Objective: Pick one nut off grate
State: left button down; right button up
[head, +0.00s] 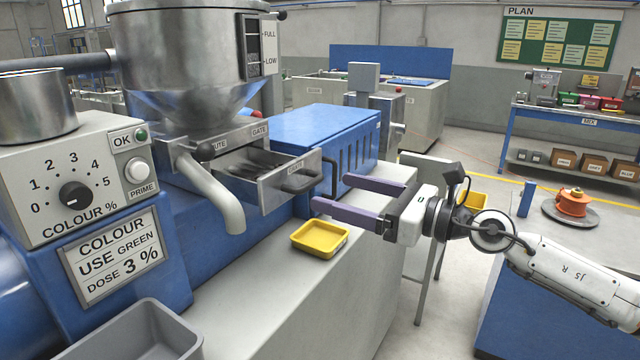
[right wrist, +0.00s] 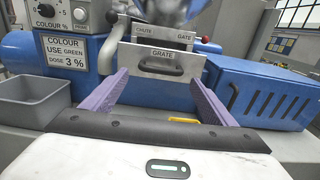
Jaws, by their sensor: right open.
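The grate drawer (head: 290,190) sticks out below the steel hopper, its front panel carrying a dark handle. Dark bars show inside it, but I cannot make out a nut on them. My right gripper (head: 330,192) is open and empty, its two purple fingers pointing left toward the drawer front, apparently short of it. In the right wrist view the panel marked GRATE (right wrist: 160,55) lies ahead, between and beyond the purple fingers; the drawer's inside is hidden there. My left gripper is not in view.
A yellow tray (head: 320,250) sits on the bench below the right gripper. A blue ribbed box (head: 325,140) stands behind the drawer. A curved chute pipe (head: 215,195) hangs left of it. A grey bin (head: 135,335) is at the lower left.

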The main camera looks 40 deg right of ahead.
aim_at(314, 185)
pick_arm(q)
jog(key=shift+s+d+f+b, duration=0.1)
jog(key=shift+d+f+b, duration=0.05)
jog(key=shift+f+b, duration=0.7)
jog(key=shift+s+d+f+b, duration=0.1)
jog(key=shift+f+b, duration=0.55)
jog(key=shift+b, duration=0.3)
pick_arm(e)
jog(key=shift+x, duration=2.6)
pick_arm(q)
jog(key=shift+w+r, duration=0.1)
